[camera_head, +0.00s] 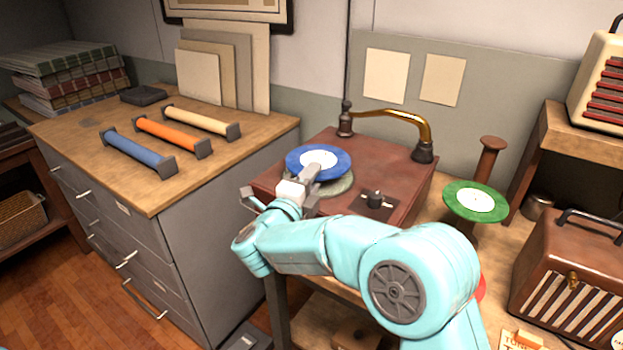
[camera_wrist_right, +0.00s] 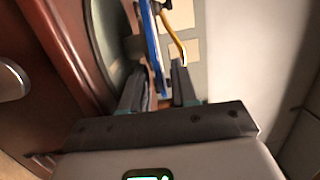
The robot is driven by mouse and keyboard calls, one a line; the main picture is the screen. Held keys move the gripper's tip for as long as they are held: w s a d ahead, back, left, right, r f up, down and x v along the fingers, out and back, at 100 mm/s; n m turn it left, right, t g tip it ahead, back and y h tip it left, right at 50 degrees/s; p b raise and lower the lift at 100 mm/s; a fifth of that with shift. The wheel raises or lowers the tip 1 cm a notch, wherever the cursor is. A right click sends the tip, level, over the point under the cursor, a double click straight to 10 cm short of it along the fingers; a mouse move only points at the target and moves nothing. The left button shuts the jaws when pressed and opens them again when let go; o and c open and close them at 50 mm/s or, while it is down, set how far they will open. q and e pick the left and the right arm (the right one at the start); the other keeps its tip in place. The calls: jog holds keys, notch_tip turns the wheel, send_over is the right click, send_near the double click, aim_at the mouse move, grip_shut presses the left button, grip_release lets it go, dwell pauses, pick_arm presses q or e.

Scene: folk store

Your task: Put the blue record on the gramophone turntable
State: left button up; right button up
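The blue record (camera_head: 301,165) with a white label is held roughly flat just above the gramophone's turntable (camera_head: 345,184), covering much of it. My right gripper (camera_head: 312,174) is at the record's near edge, shut on it. In the right wrist view the blue record (camera_wrist_right: 153,50) shows edge-on between the fingers (camera_wrist_right: 162,82). A gap separates it from the dark green turntable (camera_wrist_right: 107,40). The gramophone (camera_head: 287,184) is a reddish-brown box with a brass tonearm (camera_head: 405,117) at its back. My left gripper is not in view.
A green record (camera_head: 460,204) sits on a stand to the right. A brown radio case (camera_head: 570,272) stands farther right. The left cabinet (camera_head: 235,135) carries blue, orange and cream handled bars. A small dark knob (camera_head: 376,198) sits on the gramophone's front right.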

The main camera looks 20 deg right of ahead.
jog(key=shift+s+r, duration=0.1)
jog(key=shift+r, duration=0.1)
jog(key=shift+a, duration=0.2)
jog(key=b+v, duration=0.1)
jog(key=v, duration=1)
jog(key=shift+s+b, duration=0.3)
jog(key=shift+b, duration=0.1)
jog(key=shift+s+a, duration=0.1)
jog(key=shift+a, duration=0.15)
